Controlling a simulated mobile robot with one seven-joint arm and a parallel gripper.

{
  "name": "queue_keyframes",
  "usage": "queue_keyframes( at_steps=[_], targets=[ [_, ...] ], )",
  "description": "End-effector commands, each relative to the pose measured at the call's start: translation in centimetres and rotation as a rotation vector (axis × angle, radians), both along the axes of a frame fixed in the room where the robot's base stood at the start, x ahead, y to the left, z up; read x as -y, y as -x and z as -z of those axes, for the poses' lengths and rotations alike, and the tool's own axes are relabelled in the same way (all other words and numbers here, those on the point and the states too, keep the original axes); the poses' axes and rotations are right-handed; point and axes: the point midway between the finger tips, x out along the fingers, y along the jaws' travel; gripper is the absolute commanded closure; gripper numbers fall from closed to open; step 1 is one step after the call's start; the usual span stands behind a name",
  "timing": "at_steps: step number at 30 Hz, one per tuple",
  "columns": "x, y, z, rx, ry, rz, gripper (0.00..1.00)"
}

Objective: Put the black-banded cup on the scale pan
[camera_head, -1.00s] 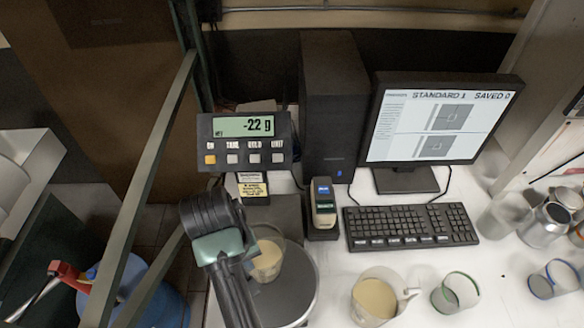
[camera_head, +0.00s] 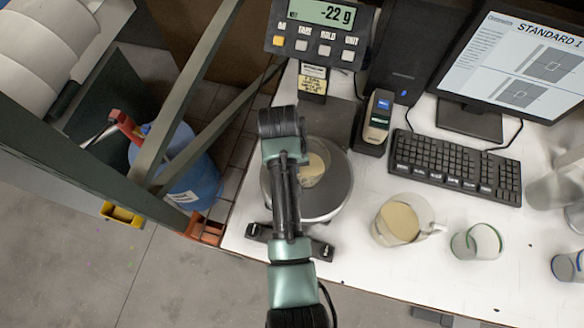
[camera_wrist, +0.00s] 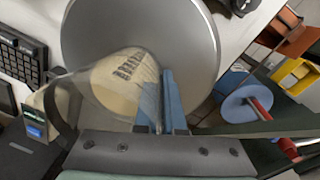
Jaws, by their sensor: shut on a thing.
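A clear cup with pale beige contents (camera_head: 313,166) is over the round grey scale pan (camera_head: 336,199). In the wrist view the cup (camera_wrist: 118,82) looks tilted, with dark print on its side and a dark band near its rim. My gripper's blue-padded fingers (camera_wrist: 168,100) are shut on the cup's wall, and the pan (camera_wrist: 197,45) fills the view behind it. Whether the cup's base touches the pan is not clear. In the head view my arm hides the fingertips and part of the pan. The scale display (camera_head: 322,14) reads -22 g.
A beige-filled jug (camera_head: 400,220) and a green-rimmed cup (camera_head: 477,242) stand right of the scale. A keyboard (camera_head: 456,168) and a small device (camera_head: 377,122) lie behind them. A green frame post (camera_head: 195,90) and blue container (camera_head: 195,175) are left.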

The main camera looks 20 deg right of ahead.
Motion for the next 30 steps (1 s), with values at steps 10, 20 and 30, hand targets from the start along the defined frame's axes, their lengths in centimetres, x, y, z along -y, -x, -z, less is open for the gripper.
queue_keyframes(
  at_steps=[10, 20, 30],
  targets=[
    [0.0, 0.0, 0.4, 0.001, 0.0, 0.0, 0.92],
    [0.0, 0.0, 0.3, 0.0, 0.0, 0.0, 0.64],
    [-0.1, -0.2, -1.7, 0.005, 0.002, 0.0, 0.64]
  ],
)
